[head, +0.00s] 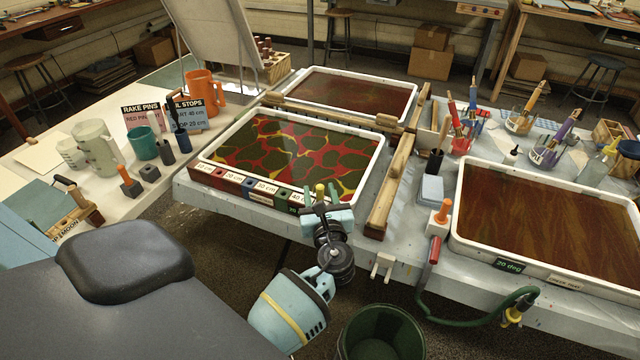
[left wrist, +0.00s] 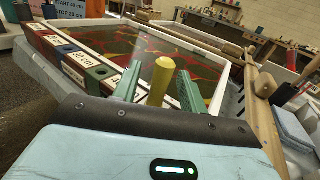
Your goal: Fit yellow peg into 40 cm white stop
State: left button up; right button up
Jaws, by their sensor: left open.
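The yellow peg (head: 320,190) stands roughly upright at the near right corner of the front tray. In the left wrist view the yellow peg (left wrist: 161,80) is between the two green fingers of my left gripper (left wrist: 157,90), with dark gaps beside it. My left gripper (head: 321,203) is open around the peg. The peg's lower end is hidden behind the gripper body. The labelled rail (head: 240,189) runs along the tray's front edge with its socket blocks. Its 40 cm label (head: 296,199) is partly covered by my gripper, and the white stop cannot be made out. My right gripper is out of view.
The front tray (head: 376,150) holds red and green marbling. A wooden bar (head: 385,205) lies right of it. An orange peg (head: 443,211) stands on a white block farther right. Another orange peg (head: 125,174) stands on the left table. A green bin (head: 383,335) is below.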

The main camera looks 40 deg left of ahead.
pick_arm(q)
jog(key=v, duration=0.8)
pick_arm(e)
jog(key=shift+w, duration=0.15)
pick_arm(q)
jog(key=shift+w, duration=0.1)
dwell(0.4)
jog(key=s+d+f+n+g+h+p, duration=0.35)
jog(key=s+f+n+h, duration=0.6)
jog(key=s+f, duration=0.55)
jog(key=s+d+r+n+h+p, duration=0.1)
jog(key=s+d+n+h+p, duration=0.1)
jog(key=s+n, duration=0.5)
jog(key=s+d+r+n+h+p, duration=0.1)
jog(key=s+d+n+h+p, duration=0.1)
jog(key=s+n, duration=0.6)
jog(key=s+d+h, duration=0.1)
jog(key=s, duration=0.2)
jog(key=shift+d+r, duration=0.25)
jog(key=shift+r, duration=0.05)
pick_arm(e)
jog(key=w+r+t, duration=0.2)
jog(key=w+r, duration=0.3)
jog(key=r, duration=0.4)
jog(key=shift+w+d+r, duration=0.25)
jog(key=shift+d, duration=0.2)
